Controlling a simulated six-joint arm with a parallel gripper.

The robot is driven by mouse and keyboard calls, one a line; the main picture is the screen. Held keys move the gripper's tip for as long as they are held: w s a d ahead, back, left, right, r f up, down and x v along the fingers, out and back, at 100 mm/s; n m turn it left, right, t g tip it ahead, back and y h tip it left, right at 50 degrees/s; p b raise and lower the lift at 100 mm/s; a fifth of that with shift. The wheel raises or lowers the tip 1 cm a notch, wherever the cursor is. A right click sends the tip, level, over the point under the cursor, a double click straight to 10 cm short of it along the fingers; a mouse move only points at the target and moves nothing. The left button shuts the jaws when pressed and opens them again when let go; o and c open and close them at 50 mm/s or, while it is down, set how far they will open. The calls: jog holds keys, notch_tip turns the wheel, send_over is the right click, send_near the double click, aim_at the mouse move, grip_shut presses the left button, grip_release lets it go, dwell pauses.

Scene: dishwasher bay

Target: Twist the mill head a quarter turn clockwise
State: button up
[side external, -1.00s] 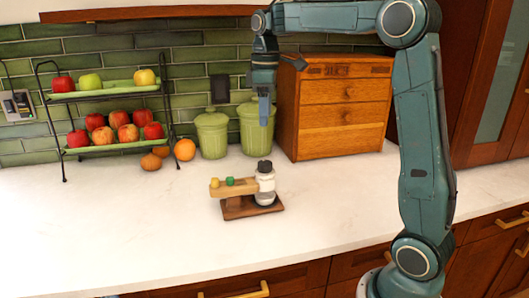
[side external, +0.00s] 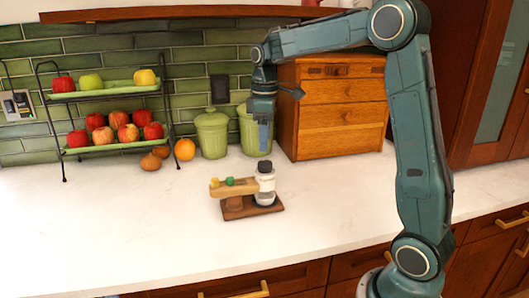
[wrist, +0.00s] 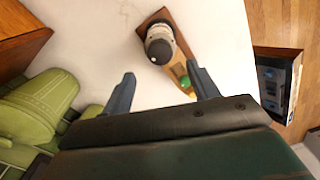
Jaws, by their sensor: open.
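The mill (side external: 265,187) stands upright on a dark wooden base (side external: 275,208), with a white body and a black head (side external: 264,166). A wooden arm (side external: 222,188) with a green and a yellow knob sticks out to its left. My gripper (side external: 264,134) points down above the mill, apart from it. The green knob (wrist: 185,80) lies near the right finger, and part of the wooden arm is hidden behind that finger.
Two green lidded canisters (side external: 212,135) and a wooden drawer box (side external: 340,110) stand behind, close to my gripper. A two-tier fruit rack (side external: 110,110) is at the left, with an orange (side external: 185,149) beside it. The white counter (side external: 120,220) is clear around the base.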

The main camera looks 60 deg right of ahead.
aim_at(265, 162)
jog(key=shift+f, duration=3.55)
jog(key=c, duration=1)
